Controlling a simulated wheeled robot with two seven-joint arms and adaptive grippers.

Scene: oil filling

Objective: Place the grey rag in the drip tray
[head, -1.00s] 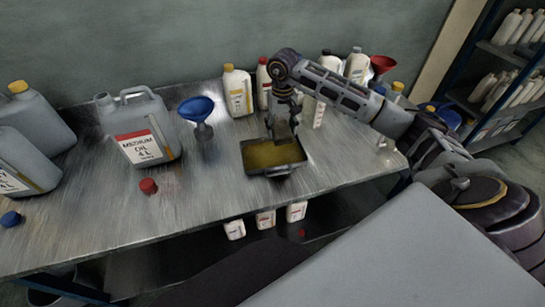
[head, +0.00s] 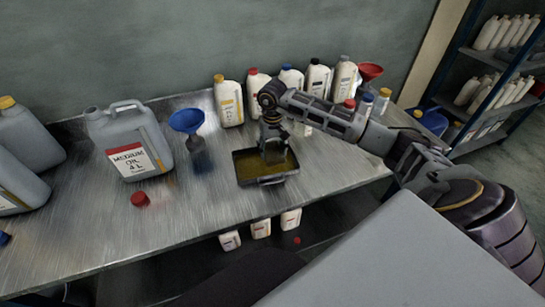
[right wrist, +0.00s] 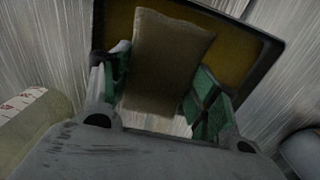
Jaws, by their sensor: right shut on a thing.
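The grey rag (right wrist: 168,58) is a flat, brownish-grey piece between the fingers of my right gripper (right wrist: 160,88) in the right wrist view. The gripper is shut on it. In the head view my right gripper (head: 273,140) points down over the back half of the drip tray, and the rag (head: 275,153) shows small under it. The drip tray (head: 264,181) is a dark, shallow rectangular pan with a yellowish floor. Its dark rim (right wrist: 273,52) shows behind the rag in the wrist view. I cannot tell whether the rag touches the tray floor. My left gripper is not in view.
A blue funnel (head: 187,121) and a grey medium-oil jug (head: 128,145) stand left of the tray. A red cap (head: 140,199) lies nearer the front. Several white bottles, one with a yellow cap (head: 229,102), line the back. The table (head: 190,225) is clear in front.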

